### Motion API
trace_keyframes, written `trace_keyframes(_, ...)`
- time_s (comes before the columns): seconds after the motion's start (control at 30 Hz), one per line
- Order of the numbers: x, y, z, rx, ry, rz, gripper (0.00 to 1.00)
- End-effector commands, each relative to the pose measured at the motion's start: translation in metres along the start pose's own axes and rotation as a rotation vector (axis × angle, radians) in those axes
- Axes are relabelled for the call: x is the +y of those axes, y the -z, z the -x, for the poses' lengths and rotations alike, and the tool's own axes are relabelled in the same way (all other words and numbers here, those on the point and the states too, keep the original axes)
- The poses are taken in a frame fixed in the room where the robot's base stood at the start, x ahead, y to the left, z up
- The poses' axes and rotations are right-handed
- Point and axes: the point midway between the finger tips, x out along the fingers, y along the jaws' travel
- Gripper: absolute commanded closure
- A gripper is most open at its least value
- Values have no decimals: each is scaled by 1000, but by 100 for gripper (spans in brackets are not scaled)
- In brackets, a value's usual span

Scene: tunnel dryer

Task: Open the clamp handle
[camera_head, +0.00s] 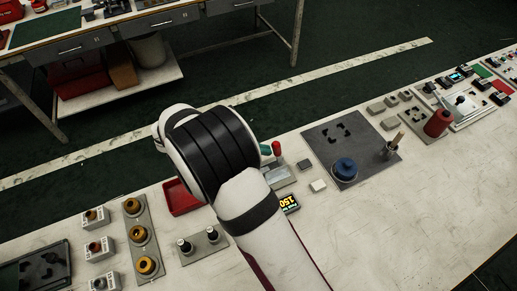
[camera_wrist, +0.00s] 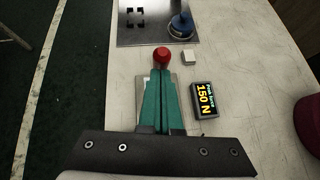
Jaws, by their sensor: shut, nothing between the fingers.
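The clamp handle shows as a red knob (camera_wrist: 162,56) just beyond my fingertips in the wrist view; it also shows as a short upright red grip (camera_head: 277,148) right of my arm in the head view. My gripper (camera_wrist: 161,74) has two teal fingers pressed together with nothing between them. Its tips seem to be at or just short of the red knob; I cannot tell if they touch. A grey metal base (camera_head: 281,176) lies below the handle, and the fingers cover much of it in the wrist view. In the head view my arm hides most of the gripper.
A small display (camera_wrist: 204,101) reading 150 N stands right of my fingers. A small white block (camera_wrist: 188,57) lies near the knob. A grey plate (camera_head: 328,136) with a blue knob (camera_head: 345,168) is beyond. A red tray (camera_head: 181,198) is left of my arm.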

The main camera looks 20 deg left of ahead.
Motion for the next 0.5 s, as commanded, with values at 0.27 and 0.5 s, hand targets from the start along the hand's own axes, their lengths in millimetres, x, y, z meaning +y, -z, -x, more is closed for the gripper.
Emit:
trace_keyframes(0.27, 1, -9, -5, 76, 10, 7, 100)
trace_keyframes(0.5, 4, -27, -16, 250, 30, 22, 100)
